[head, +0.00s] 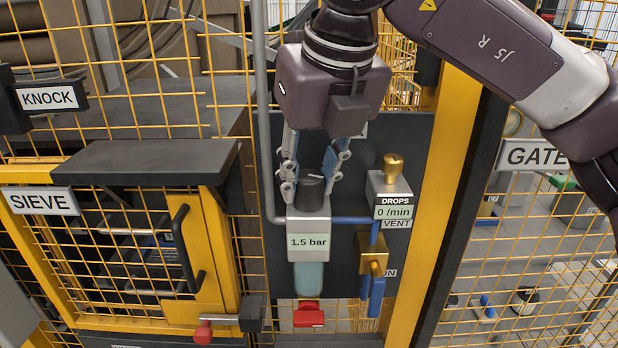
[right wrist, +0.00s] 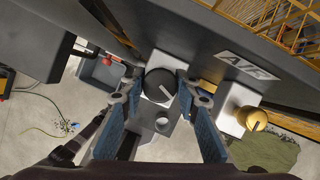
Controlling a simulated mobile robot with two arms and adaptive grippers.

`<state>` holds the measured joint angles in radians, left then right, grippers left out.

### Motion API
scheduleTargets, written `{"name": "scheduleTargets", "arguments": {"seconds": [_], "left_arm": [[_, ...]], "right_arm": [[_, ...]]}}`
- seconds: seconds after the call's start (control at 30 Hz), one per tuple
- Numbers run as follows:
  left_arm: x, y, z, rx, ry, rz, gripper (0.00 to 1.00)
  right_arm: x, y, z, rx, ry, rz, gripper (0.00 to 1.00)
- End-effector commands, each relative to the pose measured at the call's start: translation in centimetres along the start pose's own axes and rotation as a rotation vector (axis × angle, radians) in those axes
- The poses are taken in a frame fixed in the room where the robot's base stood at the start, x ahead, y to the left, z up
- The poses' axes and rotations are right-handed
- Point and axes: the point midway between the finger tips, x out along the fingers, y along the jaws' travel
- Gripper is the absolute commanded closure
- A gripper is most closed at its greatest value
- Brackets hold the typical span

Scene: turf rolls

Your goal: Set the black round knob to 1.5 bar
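The black round knob (head: 311,189) sits on top of a grey regulator block (head: 309,224) whose display reads 1.5 bar. In the right wrist view the knob (right wrist: 159,84) shows a white pointer line, slanting down to the right. My right gripper (head: 312,184) points down over the knob, with one finger on each side. In the right wrist view its fingertips (right wrist: 160,86) lie against the knob's sides, and it looks shut on the knob. My left gripper is in neither view.
Right of the regulator stands a unit with a brass knob (head: 392,166), its display reading DROPS 0 /min. A brass valve (head: 373,255) with a blue handle and a red part (head: 308,314) are lower down. A yellow mesh door (head: 130,260) labelled SIEVE is at left; a yellow post (head: 435,200) stands at right.

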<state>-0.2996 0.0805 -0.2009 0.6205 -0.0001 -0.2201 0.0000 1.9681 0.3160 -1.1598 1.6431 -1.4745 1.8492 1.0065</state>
Motion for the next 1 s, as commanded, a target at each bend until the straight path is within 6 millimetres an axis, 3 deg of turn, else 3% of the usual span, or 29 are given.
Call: {"name": "scheduleTargets", "arguments": {"seconds": [0.33, 0.47, 0.8, 1.0], "left_arm": [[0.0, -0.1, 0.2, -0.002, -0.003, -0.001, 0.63], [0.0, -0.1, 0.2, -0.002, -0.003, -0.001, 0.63], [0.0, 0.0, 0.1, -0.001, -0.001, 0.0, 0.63], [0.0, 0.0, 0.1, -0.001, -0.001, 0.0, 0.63]], "right_arm": [[-0.1, 0.0, 0.0, 0.0, -0.001, 0.0, 0.63], [-1.0, 0.0, 0.1, 0.0, -0.003, 0.0, 0.63], [-7.8, 0.0, 0.1, 0.001, -0.005, 0.0, 0.63], [-10.9, 0.0, 0.1, 0.0, -0.003, 0.0, 0.63]]}}
